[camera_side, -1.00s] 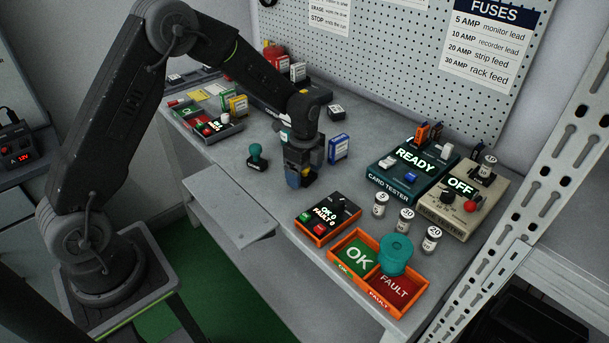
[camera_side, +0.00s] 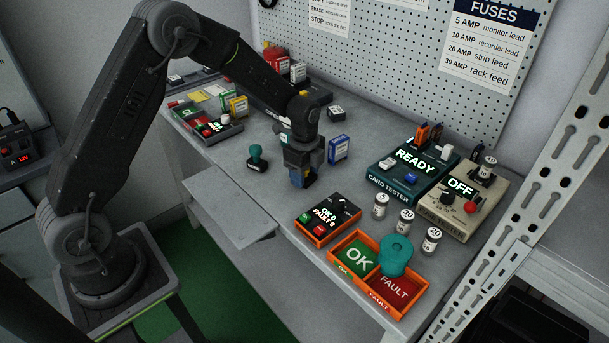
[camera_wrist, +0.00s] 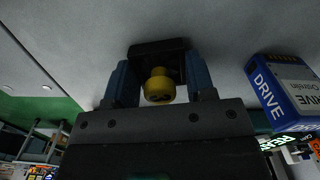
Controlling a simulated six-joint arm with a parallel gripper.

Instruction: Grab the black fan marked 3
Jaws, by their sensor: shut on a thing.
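My gripper (camera_side: 303,179) points down low over the middle of the bench, left of the blue DRIVE box (camera_side: 338,148). In the wrist view its two blue fingers (camera_wrist: 161,85) are shut on a black block with a round yellow knob (camera_wrist: 159,86).
A teal-handled stamp (camera_side: 257,157) stands left of my gripper. The OK/FAULT counter box (camera_side: 327,216) and orange tray (camera_side: 345,277) are in front. The card tester (camera_side: 404,182), the OFF tester (camera_side: 452,207) and several labelled cylinders (camera_side: 381,205) stand to the right.

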